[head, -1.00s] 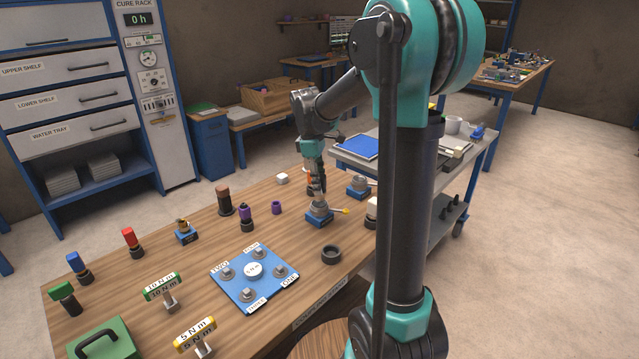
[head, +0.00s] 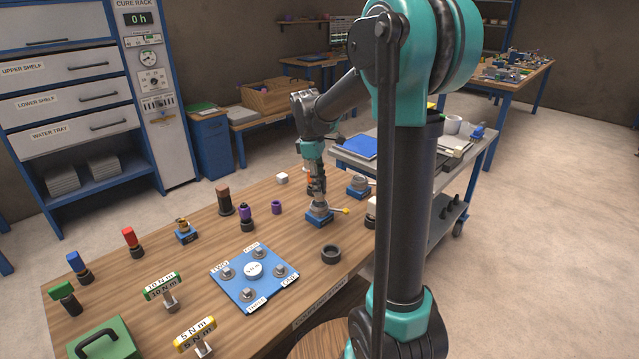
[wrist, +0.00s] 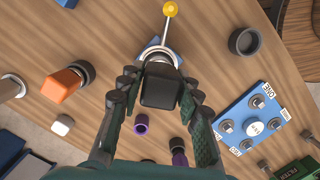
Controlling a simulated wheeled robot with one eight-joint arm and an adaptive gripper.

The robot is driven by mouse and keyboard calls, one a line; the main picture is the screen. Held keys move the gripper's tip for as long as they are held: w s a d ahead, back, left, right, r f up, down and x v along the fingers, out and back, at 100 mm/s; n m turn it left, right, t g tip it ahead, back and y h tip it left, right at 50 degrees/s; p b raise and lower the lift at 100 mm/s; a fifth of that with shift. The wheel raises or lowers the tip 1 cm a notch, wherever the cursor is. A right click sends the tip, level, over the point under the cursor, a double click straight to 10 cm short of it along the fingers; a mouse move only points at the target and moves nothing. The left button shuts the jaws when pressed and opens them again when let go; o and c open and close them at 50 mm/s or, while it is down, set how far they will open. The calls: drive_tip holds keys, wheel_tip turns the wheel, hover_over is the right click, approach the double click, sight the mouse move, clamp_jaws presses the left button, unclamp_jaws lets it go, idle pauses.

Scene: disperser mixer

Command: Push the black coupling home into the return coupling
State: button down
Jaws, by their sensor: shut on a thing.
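The black coupling (wrist: 160,88) is a dark block-like piece between my fingers in the wrist view. My gripper (head: 317,190) is shut on it, and its fingers (wrist: 158,100) lie on both sides of it. Directly below is a blue-based fitting (head: 319,216) with a metal ring and a yellow-knobbed lever, which I take as the return coupling. Its ring (wrist: 158,55) shows behind the black coupling in the wrist view, with the lever knob (wrist: 170,9) pointing away. The black coupling hides the mouth, so I cannot tell how deep it sits.
A second blue-based fitting (head: 358,187) stands behind to the right. A dark open ring (head: 331,255) lies in front. A blue torque plate (head: 254,281) and purple pieces (head: 246,218) are to the left. An orange-topped piece (wrist: 61,86) shows left in the wrist view.

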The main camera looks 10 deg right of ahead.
drive_tip(key=shift+f, duration=1.8)
drive_tip(key=c, duration=1)
unclamp_jaws()
drive_tip(key=shift+r, duration=0.1)
drive_tip(key=r, duration=0.4)
drive_tip(key=a+r, duration=0.1)
drive_tip(key=r, duration=0.6)
drive_tip(key=shift+w+a+r, duration=0.35)
drive_tip(key=shift+w+r, duration=0.05)
